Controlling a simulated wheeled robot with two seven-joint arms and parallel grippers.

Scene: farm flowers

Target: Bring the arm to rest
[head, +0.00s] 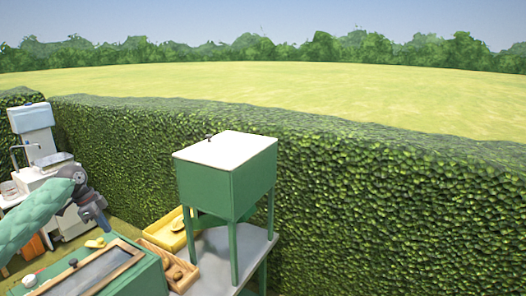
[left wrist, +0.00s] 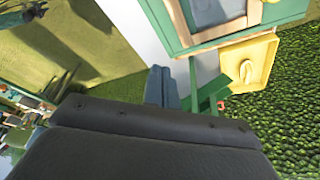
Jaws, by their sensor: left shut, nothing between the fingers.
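My left arm (head: 35,215) comes in from the left in its green sleeve. Its dark gripper (head: 98,217) points down, left of the green stand and above the area behind the green bench. In the left wrist view the fingers (left wrist: 161,88) are together with nothing between them. My right gripper is in neither view.
A green box on legs with a white lid (head: 225,150) stands on a grey table (head: 215,262). A yellow tray (head: 168,232) and a wooden tray (head: 185,276) sit beside it. A green bench with a framed panel (head: 95,270) is in front. A tall hedge (head: 390,200) closes off the back and right.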

